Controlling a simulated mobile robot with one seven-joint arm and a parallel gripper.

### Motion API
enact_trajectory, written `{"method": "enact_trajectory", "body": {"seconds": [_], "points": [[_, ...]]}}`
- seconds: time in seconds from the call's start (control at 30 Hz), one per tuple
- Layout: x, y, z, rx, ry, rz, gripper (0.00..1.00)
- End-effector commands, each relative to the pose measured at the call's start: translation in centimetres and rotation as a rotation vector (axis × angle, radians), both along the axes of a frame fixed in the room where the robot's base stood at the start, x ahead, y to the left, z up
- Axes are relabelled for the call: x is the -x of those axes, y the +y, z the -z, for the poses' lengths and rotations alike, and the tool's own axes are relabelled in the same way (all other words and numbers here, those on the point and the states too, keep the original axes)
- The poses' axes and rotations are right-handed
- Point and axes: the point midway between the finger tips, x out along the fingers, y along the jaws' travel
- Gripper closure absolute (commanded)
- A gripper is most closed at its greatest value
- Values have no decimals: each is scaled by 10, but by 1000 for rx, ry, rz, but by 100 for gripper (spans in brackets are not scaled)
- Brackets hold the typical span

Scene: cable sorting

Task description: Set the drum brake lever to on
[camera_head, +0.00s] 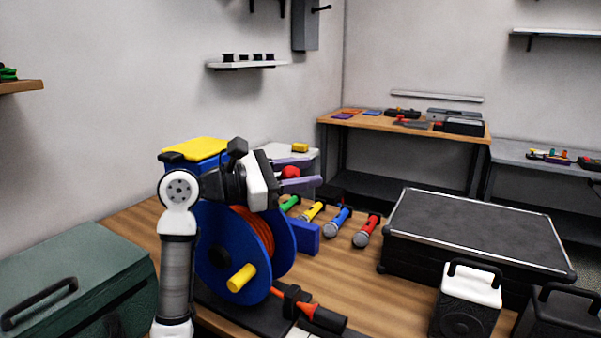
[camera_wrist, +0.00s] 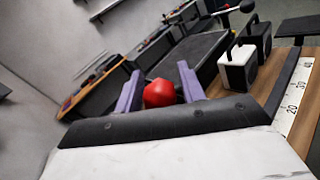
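The cable drum (camera_head: 212,258) is blue, wound with orange cable, with a yellow crank handle (camera_head: 241,277); it stands on the wooden bench. A red ball knob (camera_head: 290,172), which looks like the brake lever's knob, shows above the drum. My gripper (camera_head: 316,171) is there, its two purple fingers on either side of the knob. In the wrist view the knob (camera_wrist: 160,93) sits between the fingers (camera_wrist: 160,70). It nearly fills the gap, and I cannot tell whether both fingers touch it. The lever's stem and its on/off marks are hidden.
Microphones with green, yellow, blue and red bands (camera_head: 338,220) lie behind the drum. A black flight case (camera_head: 480,230) and a white-topped speaker (camera_head: 468,298) stand right. A green case (camera_head: 75,285) is at left.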

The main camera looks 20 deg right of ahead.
Motion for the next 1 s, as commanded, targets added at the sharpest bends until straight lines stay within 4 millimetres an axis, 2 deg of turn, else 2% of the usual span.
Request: {"method": "enact_trajectory", "body": {"seconds": [0.03, 0.3, 0.67, 1.0], "points": [[0, 0, 0, 0, 0, 0, 67], [0, 0, 0, 0, 0, 0, 100], [-2, 2, -3, 22, 27, -1, 100], [-12, 9, -19, 154, 198, -2, 100]]}}
